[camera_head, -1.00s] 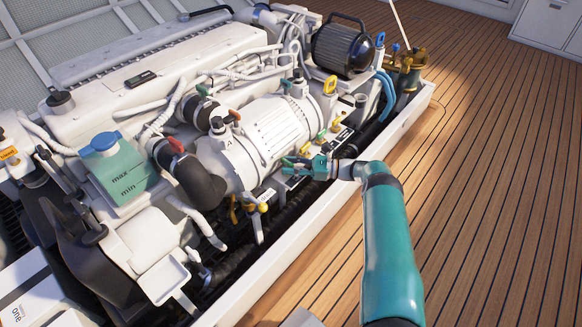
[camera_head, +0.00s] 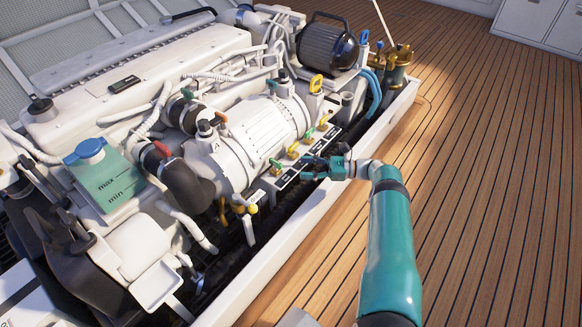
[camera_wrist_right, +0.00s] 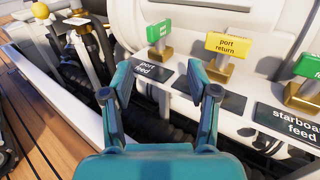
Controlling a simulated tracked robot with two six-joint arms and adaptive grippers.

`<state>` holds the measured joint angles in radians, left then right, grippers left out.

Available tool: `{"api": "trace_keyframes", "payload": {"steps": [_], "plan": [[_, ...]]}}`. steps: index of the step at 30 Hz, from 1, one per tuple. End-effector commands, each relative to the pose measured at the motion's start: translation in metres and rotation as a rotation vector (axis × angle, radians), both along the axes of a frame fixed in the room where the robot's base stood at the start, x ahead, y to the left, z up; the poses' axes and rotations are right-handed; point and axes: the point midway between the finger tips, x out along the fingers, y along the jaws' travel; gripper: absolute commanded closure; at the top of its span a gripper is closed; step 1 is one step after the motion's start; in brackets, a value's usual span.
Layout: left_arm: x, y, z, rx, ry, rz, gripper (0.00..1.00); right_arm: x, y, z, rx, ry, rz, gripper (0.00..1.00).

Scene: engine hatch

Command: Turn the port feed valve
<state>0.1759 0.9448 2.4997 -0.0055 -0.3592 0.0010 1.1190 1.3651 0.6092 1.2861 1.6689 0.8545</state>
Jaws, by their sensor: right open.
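The port feed valve has a green handle (camera_wrist_right: 159,31) on a brass body, above a dark plate (camera_wrist_right: 154,71) reading "port feed". In the head view its green handle (camera_head: 276,165) is the nearest of the row beside the white cylinder. My right gripper (camera_wrist_right: 160,82) is open and empty, its two fingers apart below the valve in the wrist view, with the plate showing between them. In the head view the right gripper (camera_head: 308,165) is just right of the valve row, apart from the handles. My left gripper is not in view.
The yellow port return handle (camera_wrist_right: 229,45) is beside the port feed valve. The green starboard feed handle (camera_wrist_right: 306,66) is farther right. Black hoses (camera_wrist_right: 150,113) run below the valves. A white rim (camera_head: 268,262) borders the engine bay, with wooden deck (camera_head: 480,190) free beyond.

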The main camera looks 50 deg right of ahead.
Motion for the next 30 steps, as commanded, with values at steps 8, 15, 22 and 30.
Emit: {"api": "trace_keyframes", "payload": {"steps": [8, 15, 22, 30], "plan": [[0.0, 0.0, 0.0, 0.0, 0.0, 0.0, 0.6, -0.021, -0.017, 0.0, 0.001, -0.001, 0.0, 0.41], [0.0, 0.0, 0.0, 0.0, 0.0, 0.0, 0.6, -0.022, -0.019, 0.0, 0.001, -0.001, 0.001, 0.41], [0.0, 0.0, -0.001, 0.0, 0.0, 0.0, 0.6, -0.022, -0.018, 0.0, 0.0, -0.001, 0.0, 0.41], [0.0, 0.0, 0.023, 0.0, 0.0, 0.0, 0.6, -0.022, -0.019, 0.024, -0.001, -0.002, 0.0, 0.41]]}}
